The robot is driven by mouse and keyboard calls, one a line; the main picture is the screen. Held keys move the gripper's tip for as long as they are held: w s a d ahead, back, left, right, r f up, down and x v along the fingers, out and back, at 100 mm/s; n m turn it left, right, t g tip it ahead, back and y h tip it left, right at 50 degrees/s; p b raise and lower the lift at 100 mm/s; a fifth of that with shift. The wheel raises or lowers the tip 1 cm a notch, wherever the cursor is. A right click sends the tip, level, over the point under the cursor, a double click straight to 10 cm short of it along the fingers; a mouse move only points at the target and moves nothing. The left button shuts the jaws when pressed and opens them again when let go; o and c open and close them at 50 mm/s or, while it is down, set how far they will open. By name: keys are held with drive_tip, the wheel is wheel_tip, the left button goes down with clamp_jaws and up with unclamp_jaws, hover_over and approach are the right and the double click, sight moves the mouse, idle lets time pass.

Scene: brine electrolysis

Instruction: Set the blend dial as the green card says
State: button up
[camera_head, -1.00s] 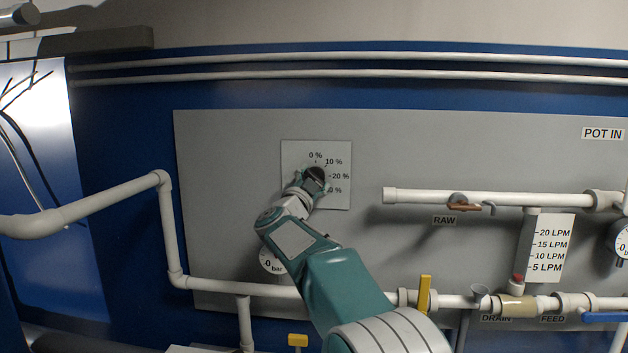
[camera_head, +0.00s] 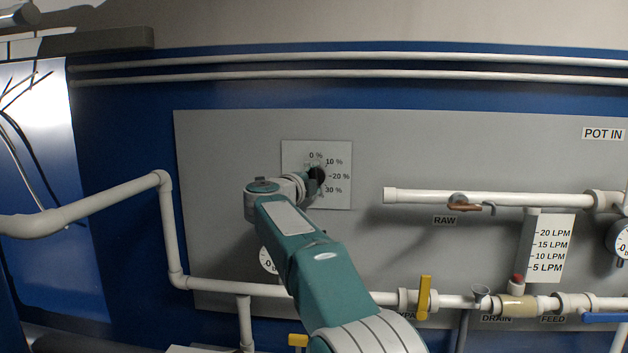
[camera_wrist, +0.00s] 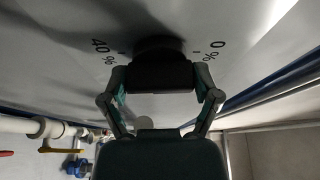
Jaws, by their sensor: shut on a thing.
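The blend dial is a dark round knob (camera_head: 318,178) on a white scale plate (camera_head: 343,200) on the grey panel. The head view shows marks 0 %, 10 %, 20 % and 30 %. In the wrist view the dark knob (camera_wrist: 158,46) sits between a 40 % mark and a 0 % mark. My gripper (camera_head: 310,182) reaches the knob from the left, and in the wrist view my gripper (camera_wrist: 160,78) is shut on it, a finger on each side. The knob's pointer is hidden, so its setting cannot be read. No green card is in view.
A pressure gauge (camera_head: 268,261) is partly behind my arm. A white pipe (camera_head: 225,287) runs below the plate, with a yellow valve handle (camera_head: 424,297). The RAW valve (camera_head: 463,202) is to the right. Bare panel (camera_head: 230,160) lies left of the plate.

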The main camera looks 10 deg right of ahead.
drive_tip(key=shift+w+f+m, duration=0.1)
drive_tip(key=shift+f+m, duration=0.3)
drive_tip(key=shift+f, duration=0.05)
drive_tip(key=o, duration=1)
drive_tip(key=shift+c, duration=0.2)
drive_tip(key=shift+a+r, duration=0.15)
drive_tip(key=shift+r, duration=0.05)
drive_tip(key=shift+s+a, duration=0.2)
drive_tip(key=shift+s, duration=0.05)
drive_tip(key=v, duration=1.1)
drive_tip(key=shift+a, duration=0.15)
